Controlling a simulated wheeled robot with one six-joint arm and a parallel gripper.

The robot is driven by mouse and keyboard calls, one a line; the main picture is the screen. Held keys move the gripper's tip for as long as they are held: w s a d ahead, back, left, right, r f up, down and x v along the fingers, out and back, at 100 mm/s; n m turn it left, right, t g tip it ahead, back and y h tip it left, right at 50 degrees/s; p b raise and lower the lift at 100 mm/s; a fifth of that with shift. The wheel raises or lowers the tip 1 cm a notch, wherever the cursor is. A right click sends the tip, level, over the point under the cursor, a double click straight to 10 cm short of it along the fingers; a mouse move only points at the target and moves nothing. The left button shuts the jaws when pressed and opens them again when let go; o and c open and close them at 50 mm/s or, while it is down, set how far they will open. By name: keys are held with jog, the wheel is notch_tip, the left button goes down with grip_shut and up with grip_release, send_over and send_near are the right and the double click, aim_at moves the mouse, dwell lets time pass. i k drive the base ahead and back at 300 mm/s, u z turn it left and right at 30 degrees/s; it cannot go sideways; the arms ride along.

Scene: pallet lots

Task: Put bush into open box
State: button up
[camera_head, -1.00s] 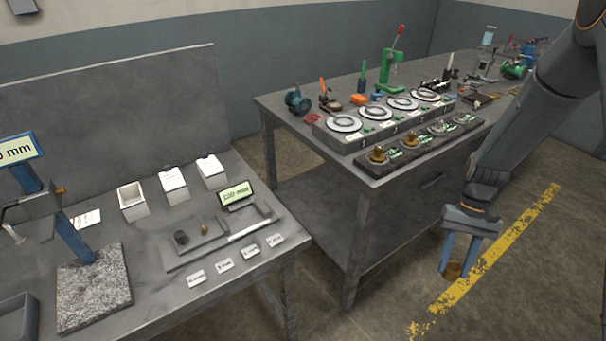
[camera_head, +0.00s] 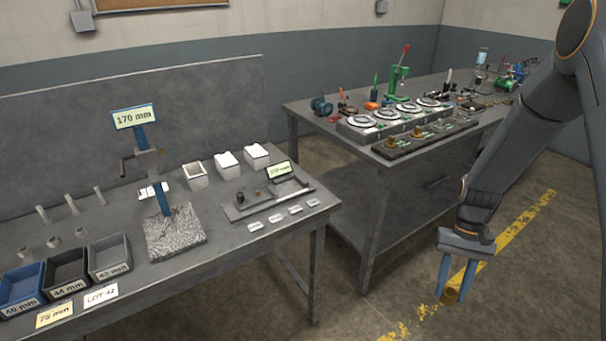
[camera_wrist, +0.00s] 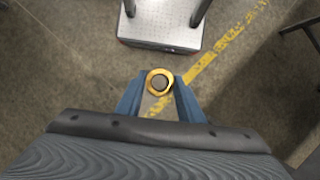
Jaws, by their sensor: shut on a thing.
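My gripper (camera_head: 451,291) hangs at the right of the head view, over the floor in front of the tables. Its blue fingers are shut on a brass bush (camera_head: 452,296). In the wrist view the bush (camera_wrist: 159,82) shows as a golden ring with a dark centre between the fingertips. The open box (camera_head: 196,178) is a small white box with a hollow top on the left table, left of two white boxes with closed tops (camera_head: 228,164) (camera_head: 256,156). My gripper is well to the right of the open box and apart from it.
The left table (camera_head: 240,236) carries a granite stand (camera_head: 176,238) with a 170 mm sign, labelled bins (camera_head: 110,256) and a gauge tray (camera_head: 268,200). The right table (camera_head: 350,160) holds round fixtures and tools. Open floor with a yellow line (camera_head: 512,238) lies below my gripper.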

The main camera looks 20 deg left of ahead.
aim_at(198, 181)
jog(key=u, duration=1.75)
jog(key=i, duration=0.45)
